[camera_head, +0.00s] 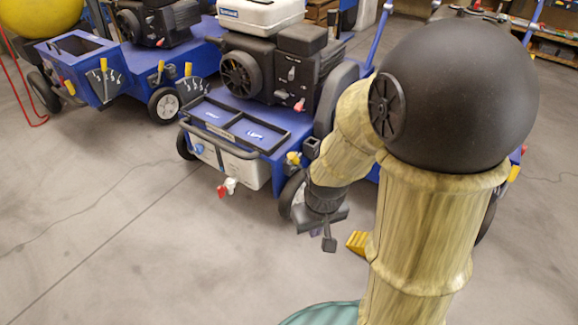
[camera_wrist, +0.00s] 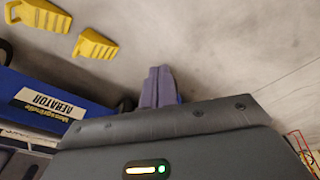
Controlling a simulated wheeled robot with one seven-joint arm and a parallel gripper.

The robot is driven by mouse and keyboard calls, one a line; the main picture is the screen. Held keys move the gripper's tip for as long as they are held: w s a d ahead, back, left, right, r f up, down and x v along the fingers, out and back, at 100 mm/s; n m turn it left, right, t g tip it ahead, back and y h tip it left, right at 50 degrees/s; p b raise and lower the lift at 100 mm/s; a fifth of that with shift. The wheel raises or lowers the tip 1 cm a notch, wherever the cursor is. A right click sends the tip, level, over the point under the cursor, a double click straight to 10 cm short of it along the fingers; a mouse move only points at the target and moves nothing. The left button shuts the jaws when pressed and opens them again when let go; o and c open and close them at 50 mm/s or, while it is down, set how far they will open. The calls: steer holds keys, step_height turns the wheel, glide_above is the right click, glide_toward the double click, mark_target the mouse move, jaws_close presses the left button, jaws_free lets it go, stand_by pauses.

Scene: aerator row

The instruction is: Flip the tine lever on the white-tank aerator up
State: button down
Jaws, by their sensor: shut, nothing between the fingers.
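The white-tank aerator (camera_head: 238,90) is the blue machine in the middle of the head view, with a white tank (camera_head: 262,15) on top of its black engine. A small yellow-handled lever (camera_head: 293,157) is at its front right corner, close to my arm. I cannot tell for certain that this is the tine lever, or how it is set. My gripper (camera_head: 329,242) hangs in front of the machine's right side, apart from it, pointing down. In the wrist view my gripper's fingers (camera_wrist: 159,87) are together and empty. The lever is not seen there.
Yellow wedges (camera_wrist: 95,42) lie on the floor near my gripper. The aerator's front has a pale box (camera_head: 235,168) and a red-handled valve (camera_head: 228,187). Another blue aerator (camera_head: 85,60) with yellow levers stands at left. The front left floor is clear.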

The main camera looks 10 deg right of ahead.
step_height(320, 180, down, 11)
steer(key=w+a+n+h+p, duration=0.25)
steer(key=n+h+p, duration=0.6)
steer(key=n, duration=0.65)
steer(key=w+a+r+n+t+p, duration=0.5)
steer(key=w+a+r+n+t, duration=0.2)
steer(key=n, duration=0.6)
steer(key=w+r+t, duration=0.1)
steer(key=w+t, duration=0.1)
steer(key=t, duration=0.1)
steer(key=shift+w+a+r, duration=0.2)
steer(key=shift+a, duration=0.15)
steer(key=shift+d+h, duration=0.1)
steer(key=shift+h, duration=0.15)
steer(key=b, duration=0.1)
glide_toward(296, 161)
steer(key=w+d+f, duration=0.2)
steer(key=w+f, duration=0.1)
steer(key=w, duration=0.2)
steer(key=shift+d, duration=0.4)
